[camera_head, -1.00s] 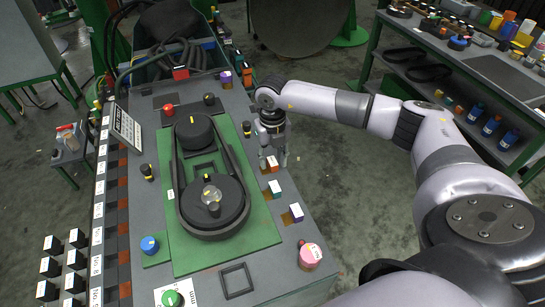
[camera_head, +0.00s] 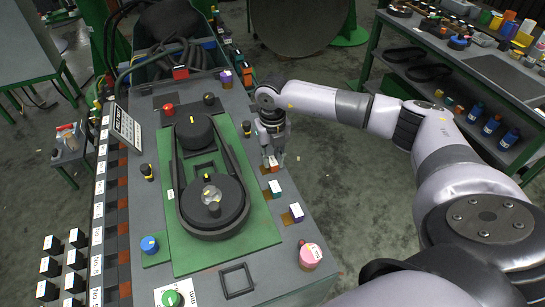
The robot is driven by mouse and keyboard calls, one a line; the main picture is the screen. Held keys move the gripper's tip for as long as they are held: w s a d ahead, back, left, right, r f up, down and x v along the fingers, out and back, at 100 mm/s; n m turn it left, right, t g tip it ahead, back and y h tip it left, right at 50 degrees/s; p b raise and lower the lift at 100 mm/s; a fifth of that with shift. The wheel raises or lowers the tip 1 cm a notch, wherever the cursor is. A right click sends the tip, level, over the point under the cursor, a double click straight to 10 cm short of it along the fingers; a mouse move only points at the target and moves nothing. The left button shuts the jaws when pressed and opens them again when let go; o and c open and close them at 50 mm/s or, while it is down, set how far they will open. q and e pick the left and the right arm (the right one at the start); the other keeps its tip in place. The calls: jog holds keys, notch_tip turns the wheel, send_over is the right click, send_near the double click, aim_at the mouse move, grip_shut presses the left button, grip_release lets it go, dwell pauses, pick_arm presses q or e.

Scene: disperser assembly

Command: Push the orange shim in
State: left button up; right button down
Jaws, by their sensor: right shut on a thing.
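The orange shim (camera_head: 270,169) is a small block with an orange-red side, at the right edge of the grey machine top, beside the green plate. My right gripper (camera_head: 272,159) points down over it, its fingers shut on it and hiding most of it. How deep the shim sits in its place cannot be made out. My left gripper is not in view.
The belt loop with two black pulleys (camera_head: 206,203) fills the green plate (camera_head: 178,262). A pink knob (camera_head: 311,256) sits at the near right.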

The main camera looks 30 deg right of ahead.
jog(key=a, duration=0.1)
jog(key=a+b, duration=0.1)
jog(key=shift+w+a, duration=0.35)
jog(key=shift+a, duration=0.1)
jog(key=c, duration=1.8)
grip_release()
jog(key=o, duration=0.4)
jog(key=shift+a, duration=0.15)
jog(key=shift+c, duration=0.2)
jog(key=shift+r, duration=0.15)
notch_tip(320, 180, up, 12)
jog(key=shift+f, duration=0.2)
